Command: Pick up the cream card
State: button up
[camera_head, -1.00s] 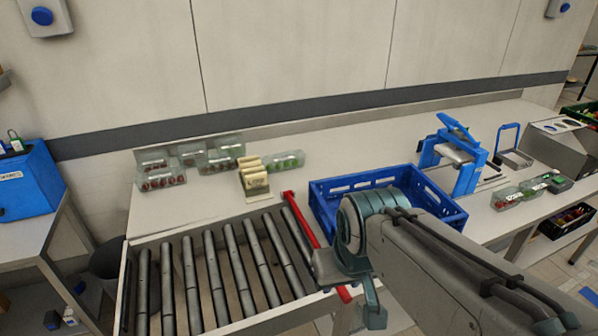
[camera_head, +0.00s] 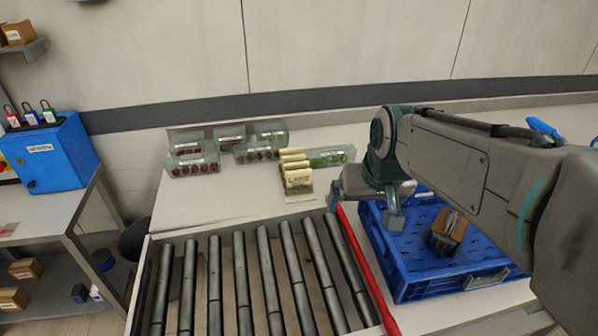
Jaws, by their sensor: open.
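Several cream cards (camera_head: 296,170) stand in a row in a small holder on the white bench, left of my arm. The front card bears dark print that is too small to read. My gripper (camera_head: 366,204) is open and empty. A gap of bench shows between the gripper and the cards.
Clear packs of red and green items (camera_head: 194,166) stand left of and behind the cards. A blue crate (camera_head: 455,287) holds a brown box (camera_head: 447,229). A red bar (camera_head: 369,268) edges the roller conveyor (camera_head: 240,285). Bare bench lies left of the cards.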

jog(key=w+a+f+t+b, duration=0.1)
jog(key=w+a+f+b, duration=0.15)
jog(key=w, duration=0.45)
jog(key=w+a+f+b, duration=0.2)
jog(key=w+a, duration=0.1)
jog(key=w, duration=0.3)
jog(key=n+b, duration=0.1)
jog(key=b, duration=0.2)
send_near(298, 175)
jog(key=shift+t+y, duration=0.4)
jog(key=shift+t, duration=0.1)
jog(key=x, duration=0.6)
jog(key=shift+s+d+f, duration=0.25)
jog(key=shift+s+d, duration=0.15)
jog(key=shift+n, duration=0.3)
jog(key=shift+w+p+x, duration=0.15)
jog(key=shift+p+x, duration=0.15)
jog(key=shift+x, duration=1.3)
jog(key=shift+w+p+x, duration=0.2)
jog(key=shift+p+x, duration=0.1)
jog(key=shift+x, duration=1.35)
jog(key=shift+d+r, duration=0.1)
jog(key=shift+r, duration=0.15)
jog(key=shift+s, duration=0.1)
jog(key=c, duration=1)
